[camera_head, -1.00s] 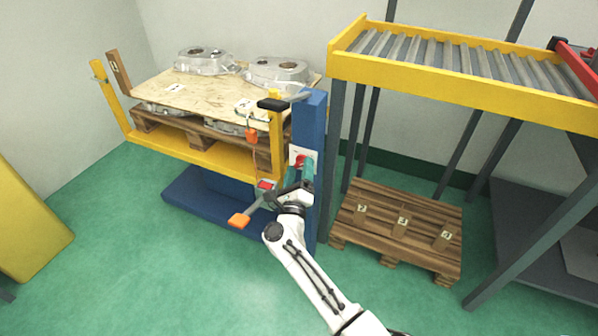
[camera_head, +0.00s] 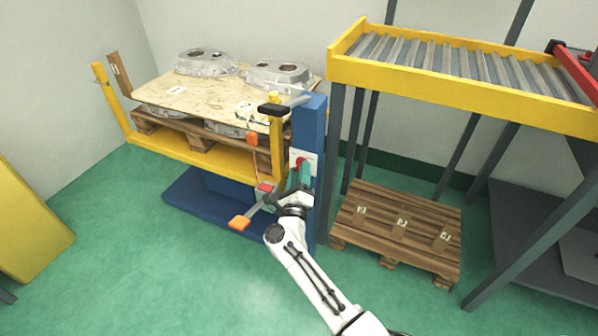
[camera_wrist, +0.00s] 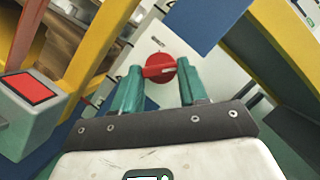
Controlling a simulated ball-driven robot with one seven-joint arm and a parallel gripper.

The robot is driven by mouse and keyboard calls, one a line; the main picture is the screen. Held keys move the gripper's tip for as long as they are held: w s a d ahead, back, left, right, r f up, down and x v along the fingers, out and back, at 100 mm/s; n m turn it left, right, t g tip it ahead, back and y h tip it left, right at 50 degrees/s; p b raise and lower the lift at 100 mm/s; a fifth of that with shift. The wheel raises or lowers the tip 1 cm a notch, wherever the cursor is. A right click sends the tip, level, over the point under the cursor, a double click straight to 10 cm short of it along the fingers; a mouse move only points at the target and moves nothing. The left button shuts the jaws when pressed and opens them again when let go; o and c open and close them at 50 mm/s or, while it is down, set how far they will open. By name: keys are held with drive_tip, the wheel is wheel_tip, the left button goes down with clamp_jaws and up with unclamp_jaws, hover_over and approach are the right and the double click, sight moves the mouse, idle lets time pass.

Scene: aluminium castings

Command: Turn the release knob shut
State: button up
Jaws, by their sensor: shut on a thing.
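The release knob (camera_wrist: 160,68) is round and red with a raised grip bar, on a white plate (camera_wrist: 153,40) on the blue lift column (camera_head: 311,127). In the wrist view my gripper (camera_wrist: 161,75) reaches it with two teal fingers, one on each side of the bar, shut on it. The bar lies close to level in that view, with a small pale mark at its right end. In the head view the knob (camera_head: 301,161) shows as a small red spot above my gripper (camera_head: 303,173), partly hidden by the fingers.
A yellow-framed lift holds a pallet with a plywood sheet (camera_head: 190,97) and several aluminium castings (camera_head: 205,62). An orange pedal (camera_head: 239,222) and a box with a red top (camera_wrist: 30,88) are left of my gripper. A roller conveyor (camera_head: 460,62) and wooden pallet (camera_head: 400,225) stand right.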

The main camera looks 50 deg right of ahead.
drive_tip(key=shift+a+r+n+g+y+p, duration=0.15)
drive_tip(key=shift+n+g+y+p, duration=0.6)
drive_tip(key=shift+n+p, duration=2.45)
drive_tip(key=shift+d+r+n+g+y+p, duration=0.1)
drive_tip(key=shift+r+n+g+y+p, duration=0.55)
drive_tip(key=shift+n+p, duration=2.6)
drive_tip(key=shift+a+f+n+g+y+p, duration=0.3)
drive_tip(key=shift+n+y+p, duration=1.1)
drive_tip(key=shift+p, duration=3.3)
drive_tip(key=shift+d+r+n+g+h, duration=0.1)
drive_tip(key=shift+d+n+g+h, duration=0.2)
drive_tip(key=shift+n+h, duration=0.1)
drive_tip(key=o, duration=1.1)
drive_tip(key=shift+c, duration=0.2)
drive_tip(key=shift+r, duration=0.1)
